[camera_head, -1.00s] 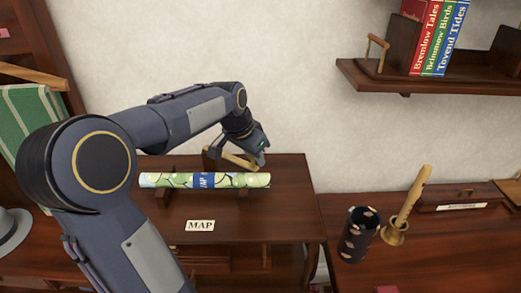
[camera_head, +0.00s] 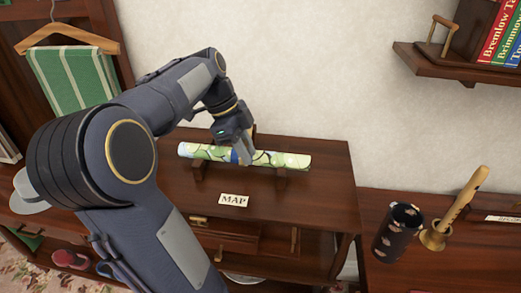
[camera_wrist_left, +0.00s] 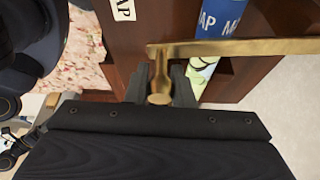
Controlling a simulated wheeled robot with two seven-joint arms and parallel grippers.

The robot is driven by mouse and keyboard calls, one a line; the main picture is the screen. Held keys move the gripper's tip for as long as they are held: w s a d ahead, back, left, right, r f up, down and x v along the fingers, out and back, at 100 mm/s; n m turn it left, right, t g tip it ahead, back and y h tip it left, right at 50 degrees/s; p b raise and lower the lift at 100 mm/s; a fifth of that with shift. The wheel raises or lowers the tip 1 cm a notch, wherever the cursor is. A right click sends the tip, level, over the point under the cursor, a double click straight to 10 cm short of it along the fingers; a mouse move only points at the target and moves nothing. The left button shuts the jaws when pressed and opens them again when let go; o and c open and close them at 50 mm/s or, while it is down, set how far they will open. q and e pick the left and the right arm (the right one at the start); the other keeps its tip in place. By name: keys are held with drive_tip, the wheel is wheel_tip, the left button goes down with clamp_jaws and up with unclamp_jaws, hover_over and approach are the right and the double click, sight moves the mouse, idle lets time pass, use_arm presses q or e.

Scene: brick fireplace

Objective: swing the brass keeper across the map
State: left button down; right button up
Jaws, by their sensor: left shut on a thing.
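The rolled map (camera_head: 285,159), green and white with a blue band, lies in a wooden cradle on the desk shelf. In the left wrist view its blue band (camera_wrist_left: 222,18) shows behind the brass keeper (camera_wrist_left: 255,47). The keeper is a flat bar that crosses the band in that view, with a knob at its near end. My left gripper (camera_head: 243,160) is at the front of the map's middle in the head view. In the wrist view its fingers (camera_wrist_left: 161,85) are shut on the keeper's knob end. In the head view the gripper hides the keeper. My right gripper is out of view.
A MAP label (camera_head: 234,200) lies in front of the cradle. To the right stand a dark spotted cup (camera_head: 397,232) and a brass holder (camera_head: 435,237) with a wooden recorder (camera_head: 466,196). A book shelf (camera_head: 455,67) juts from the wall at upper right.

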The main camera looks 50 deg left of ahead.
use_arm(q)
drive_tip(key=shift+s+a, duration=0.65)
drive_tip(key=shift+a, duration=0.05)
drive_tip(key=c, duration=1.3)
unclamp_jaws()
drive_tip(key=shift+s, duration=0.15)
drive_tip(key=shift+o, duration=0.2)
drive_tip(key=v, duration=0.7)
drive_tip(key=shift+r, duration=0.4)
drive_tip(key=shift+s+a, duration=0.1)
